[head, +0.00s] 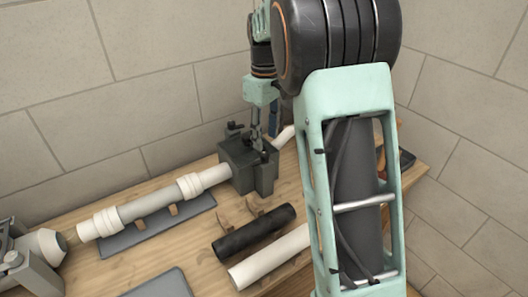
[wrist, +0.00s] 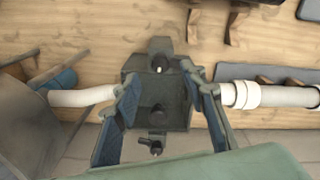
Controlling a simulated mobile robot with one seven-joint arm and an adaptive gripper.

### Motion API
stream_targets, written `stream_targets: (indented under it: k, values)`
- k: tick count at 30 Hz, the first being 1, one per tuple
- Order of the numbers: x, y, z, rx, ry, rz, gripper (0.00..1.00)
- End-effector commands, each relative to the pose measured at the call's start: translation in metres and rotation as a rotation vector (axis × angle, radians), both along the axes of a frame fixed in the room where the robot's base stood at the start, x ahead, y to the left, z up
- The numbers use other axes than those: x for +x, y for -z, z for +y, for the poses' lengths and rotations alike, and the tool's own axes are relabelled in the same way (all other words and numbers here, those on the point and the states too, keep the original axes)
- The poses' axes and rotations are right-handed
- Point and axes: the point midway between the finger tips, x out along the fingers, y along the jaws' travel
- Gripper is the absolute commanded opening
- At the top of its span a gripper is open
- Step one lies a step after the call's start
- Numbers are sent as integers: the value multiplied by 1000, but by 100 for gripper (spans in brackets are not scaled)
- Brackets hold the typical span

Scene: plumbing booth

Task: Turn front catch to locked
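A dark grey clamp block (head: 240,158) sits on the wooden bench around a white pipe; it also shows in the wrist view (wrist: 158,105). In the wrist view, a small catch or knob (wrist: 159,64) with a bright spot is on the block's bench-front side. A darker knob (wrist: 157,110) is mid-block, and another small handle (wrist: 152,147) is on the wall side. I cannot read any lock marking. My gripper (wrist: 162,82) points down over the block, its fingers spread on either side with nothing between their tips; it also shows in the head view (head: 258,138).
White pipe (head: 150,200) runs left from the block above a grey mat (head: 165,232). A grey machine (head: 28,260) stands at far left. The tiled wall (head: 150,60) closes the back.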

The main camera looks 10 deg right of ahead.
Motion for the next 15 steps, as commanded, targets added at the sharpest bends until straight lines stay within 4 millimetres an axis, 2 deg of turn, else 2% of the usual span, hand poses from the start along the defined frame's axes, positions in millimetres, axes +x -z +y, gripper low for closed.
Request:
stream_targets:
  k: [1, 6, 10, 15]
  values:
    - [-1, 12, 0, 0, 0, 3, 39]
    - [0, 41, 0, 0, 0, 1, 39]
    - [0, 54, -1, 0, 1, 0, 39]
    - [0, 61, -1, 0, 1, -1, 39]
